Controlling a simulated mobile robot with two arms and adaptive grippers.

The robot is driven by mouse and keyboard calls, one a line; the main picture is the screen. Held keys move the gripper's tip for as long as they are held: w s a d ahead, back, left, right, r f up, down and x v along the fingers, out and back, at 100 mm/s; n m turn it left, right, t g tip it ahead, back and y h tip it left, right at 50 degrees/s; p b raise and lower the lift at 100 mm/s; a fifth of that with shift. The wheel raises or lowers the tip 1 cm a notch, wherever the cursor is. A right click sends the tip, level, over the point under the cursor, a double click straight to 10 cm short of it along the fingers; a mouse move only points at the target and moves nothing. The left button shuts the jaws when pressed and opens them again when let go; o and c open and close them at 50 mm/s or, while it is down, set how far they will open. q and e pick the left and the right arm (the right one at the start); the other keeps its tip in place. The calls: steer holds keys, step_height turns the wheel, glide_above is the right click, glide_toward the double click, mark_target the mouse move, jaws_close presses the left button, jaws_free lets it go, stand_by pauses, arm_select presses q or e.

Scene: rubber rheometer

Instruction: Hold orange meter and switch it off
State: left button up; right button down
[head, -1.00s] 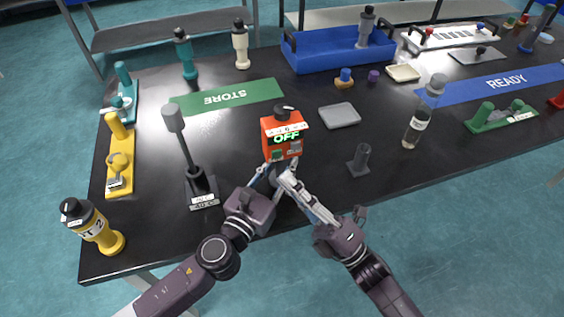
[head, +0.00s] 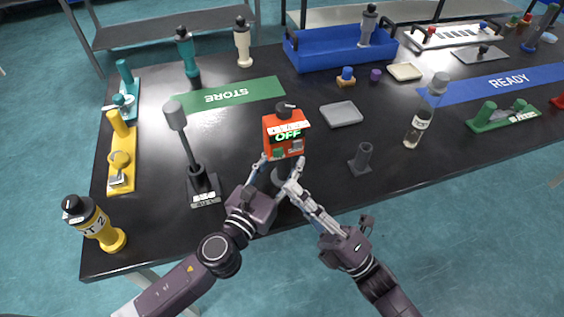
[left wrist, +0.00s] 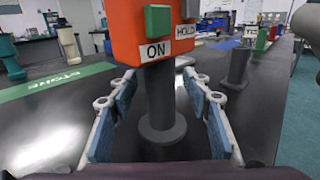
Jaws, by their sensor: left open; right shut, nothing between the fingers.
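The orange meter (head: 284,134) stands upright on a grey post at the table's near middle. My right gripper (head: 291,187) is shut and empty, just right of the post and below the meter body.
A grey-headed stand (head: 190,155) is left of the meter, a short dark grey stand (head: 361,160) right. A flat grey tray (head: 341,114) lies behind right; a clear bottle (head: 418,128) is farther right. Table between them is bare.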

arm_select(q)
steer(key=v, duration=1.2)
